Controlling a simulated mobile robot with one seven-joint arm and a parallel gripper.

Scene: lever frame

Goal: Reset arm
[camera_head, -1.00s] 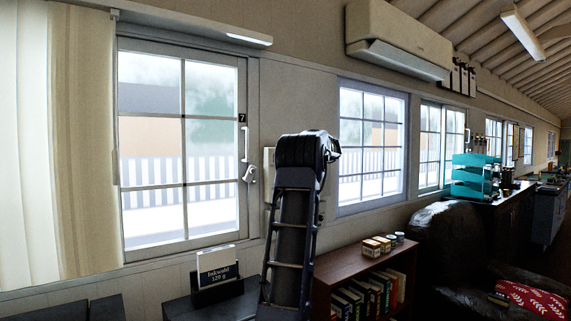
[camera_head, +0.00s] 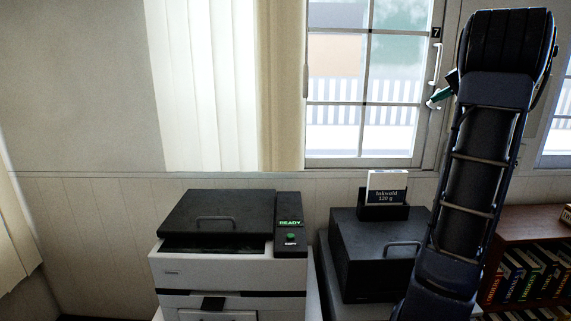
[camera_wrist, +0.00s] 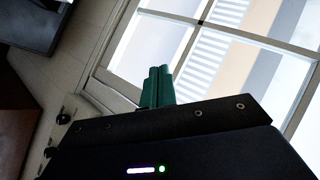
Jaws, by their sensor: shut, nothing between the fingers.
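My gripper (camera_head: 439,96) shows as small green fingers poking out left of my dark arm. It is in front of the right edge of the window (camera_head: 365,80). In the wrist view the green fingers (camera_wrist: 158,87) lie side by side, closed, with nothing between them. The window also fills the upper right of the wrist view (camera_wrist: 235,50). A white upright handle (camera_head: 435,62) sits on the window's right frame, below a black 7 label. A small white lever part shows just by the fingertips; I cannot tell whether they touch it.
A grey and black printer (camera_head: 232,272) with a green READY display stands at the front. A black box (camera_head: 375,265) with a handle carries a small sign (camera_head: 387,188). A brown bookshelf (camera_head: 530,222) stands right of my arm. Pale curtains (camera_head: 225,80) hang left of the window.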

